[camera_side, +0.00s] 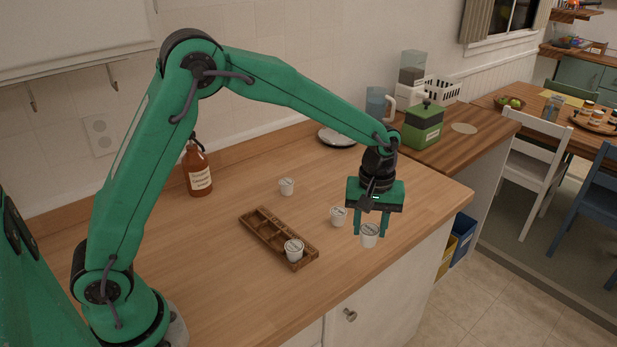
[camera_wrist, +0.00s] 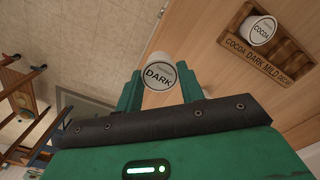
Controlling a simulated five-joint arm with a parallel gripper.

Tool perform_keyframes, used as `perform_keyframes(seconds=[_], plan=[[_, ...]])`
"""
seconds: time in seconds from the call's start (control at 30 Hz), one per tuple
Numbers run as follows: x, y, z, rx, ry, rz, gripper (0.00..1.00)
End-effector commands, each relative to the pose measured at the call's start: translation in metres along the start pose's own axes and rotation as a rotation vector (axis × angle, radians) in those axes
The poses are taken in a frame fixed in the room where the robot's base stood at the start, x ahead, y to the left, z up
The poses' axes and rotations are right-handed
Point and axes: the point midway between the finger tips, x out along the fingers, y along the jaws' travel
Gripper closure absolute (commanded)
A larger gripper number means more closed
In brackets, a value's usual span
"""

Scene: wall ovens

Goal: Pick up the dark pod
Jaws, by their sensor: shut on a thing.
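The dark pod (camera_wrist: 158,74) is a small white cup with a lid that reads DARK in the wrist view. My gripper (camera_wrist: 154,92) is shut on it, with a green finger on each side. In the side view my gripper (camera_side: 371,230) holds the dark pod (camera_side: 369,236) near the counter's front edge. I cannot tell how far the pod is above the counter.
A wooden tray (camera_side: 262,239) with compartments holds one pod (camera_side: 294,249), marked COCOA in the wrist view (camera_wrist: 260,30). Two other white pods (camera_side: 339,216) (camera_side: 287,186) stand on the counter. A brown bottle (camera_side: 198,170) stands by the wall. A green box-shaped appliance (camera_side: 422,126) is at the back right.

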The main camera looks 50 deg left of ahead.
Motion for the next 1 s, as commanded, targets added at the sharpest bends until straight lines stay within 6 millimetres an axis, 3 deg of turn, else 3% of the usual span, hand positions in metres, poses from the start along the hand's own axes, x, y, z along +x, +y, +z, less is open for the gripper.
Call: perform_keyframes(seconds=[0.2,0.4,1.0], plan=[[-0.019,0.006,0.032,0.002,0.001,0.001,0.83],[-0.029,0.009,0.047,0.001,0.0,0.0,0.83],[-0.03,0.009,0.05,0.0,0.0,-0.001,0.83]])
